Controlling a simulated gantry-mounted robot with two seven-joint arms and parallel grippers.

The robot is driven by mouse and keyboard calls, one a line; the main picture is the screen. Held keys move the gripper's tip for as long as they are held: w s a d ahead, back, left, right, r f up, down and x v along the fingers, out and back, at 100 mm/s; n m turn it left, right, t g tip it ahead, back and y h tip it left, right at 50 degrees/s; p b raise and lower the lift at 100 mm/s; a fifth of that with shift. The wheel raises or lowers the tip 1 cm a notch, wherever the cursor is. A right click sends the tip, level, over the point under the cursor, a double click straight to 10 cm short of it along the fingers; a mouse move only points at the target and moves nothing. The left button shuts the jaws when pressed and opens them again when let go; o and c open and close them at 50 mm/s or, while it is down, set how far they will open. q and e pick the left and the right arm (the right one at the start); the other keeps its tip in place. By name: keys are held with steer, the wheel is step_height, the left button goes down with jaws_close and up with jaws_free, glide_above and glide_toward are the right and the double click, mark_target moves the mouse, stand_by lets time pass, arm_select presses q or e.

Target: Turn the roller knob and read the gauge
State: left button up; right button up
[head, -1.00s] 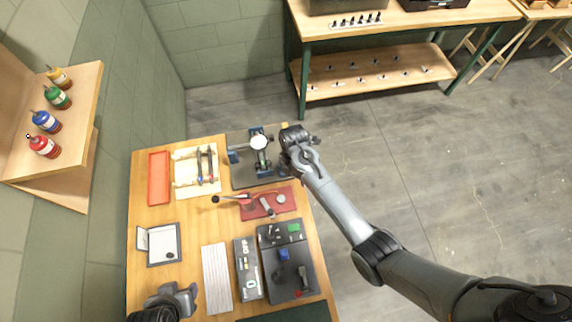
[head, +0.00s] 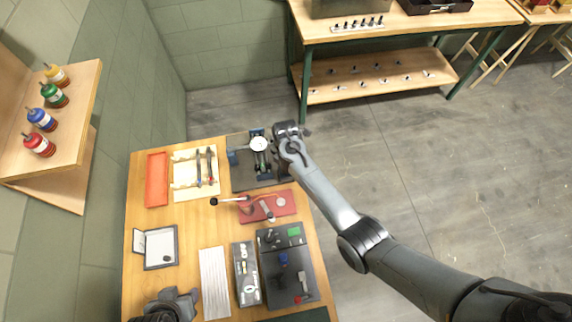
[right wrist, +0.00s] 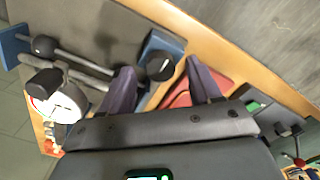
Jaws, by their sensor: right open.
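The gauge (head: 259,144) is a white round dial on the roller device, a dark plate with blue end blocks at the table's back right. The dial also shows at the left in the right wrist view (right wrist: 62,103), too oblique to read. A black roller knob (right wrist: 160,67) sits by a blue block, between my right fingertips in that picture; contact is not clear. My right gripper (head: 281,160) is open at the device's right side. My left gripper (head: 178,300) is over the table's front left, away from the device; its jaw state is unclear.
Dark boxes (head: 285,265) fill the front right. Bare wood lies left of centre.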

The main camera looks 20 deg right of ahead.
steer(key=shift+f, duration=0.8)
steer(key=c, duration=1)
steer(key=shift+c, duration=0.2)
steer(key=shift+r, duration=0.1)
